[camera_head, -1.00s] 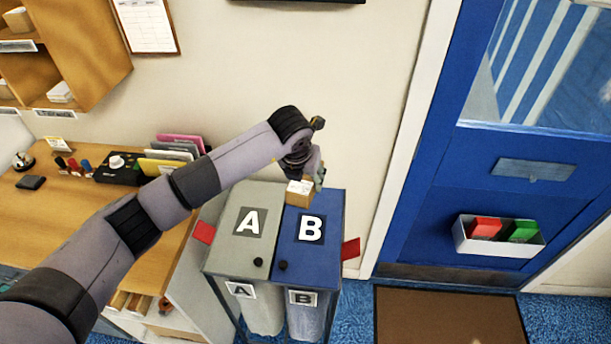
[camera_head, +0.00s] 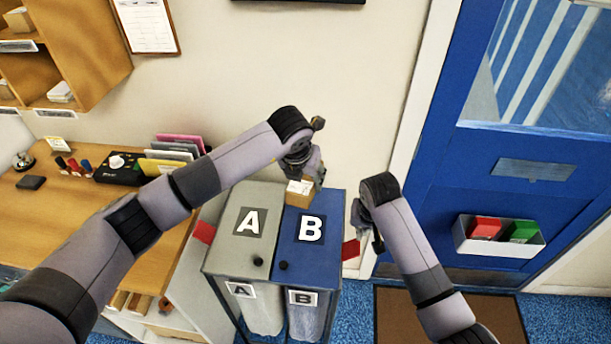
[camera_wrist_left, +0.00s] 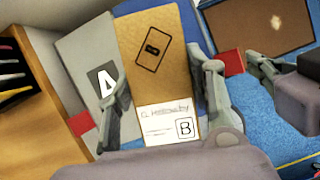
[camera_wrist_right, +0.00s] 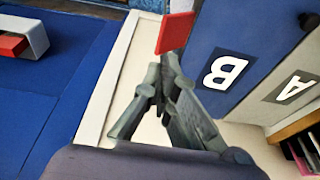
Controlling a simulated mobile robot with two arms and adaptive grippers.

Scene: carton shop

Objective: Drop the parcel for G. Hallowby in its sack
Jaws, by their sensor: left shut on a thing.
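The parcel is a small brown carton (camera_head: 299,194), close up in the left wrist view (camera_wrist_left: 155,60), with a printed B and a white label reading "G. Hallowby" and B. My left gripper (camera_head: 303,177) is shut on its sides and holds it over the back of the blue B lid (camera_head: 308,255). The B lid is down over a pale sack (camera_head: 304,323) with a B tag. A red tab (camera_head: 350,249) sticks out from the lid's right side. My right gripper (camera_wrist_right: 162,68) is beside this tab; its fingertips are close together, and whether they grip it is unclear.
The grey A lid (camera_head: 240,255) stands directly left of B, also down, with its own red tab (camera_head: 203,232). A wooden counter (camera_head: 110,225) is to the left. A blue door (camera_head: 450,225) and brown mat (camera_head: 450,315) are to the right.

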